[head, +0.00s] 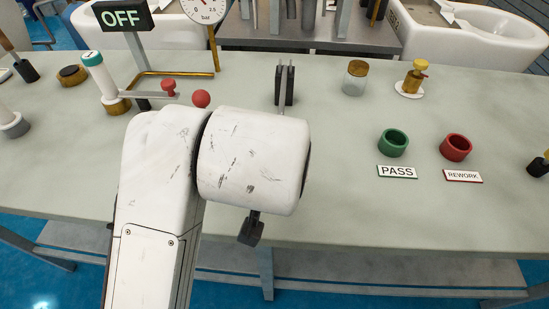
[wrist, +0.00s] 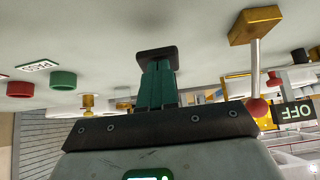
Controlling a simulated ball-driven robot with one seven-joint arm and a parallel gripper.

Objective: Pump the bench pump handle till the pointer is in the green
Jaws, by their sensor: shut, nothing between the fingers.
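An OFF sign (head: 123,16) stands at the back left. A teal-capped white cylinder (head: 100,75) is left of the arm. A jar (head: 355,78), brass bottle (head: 415,78), green cup (head: 393,143) and red cup (head: 456,147) stand right.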

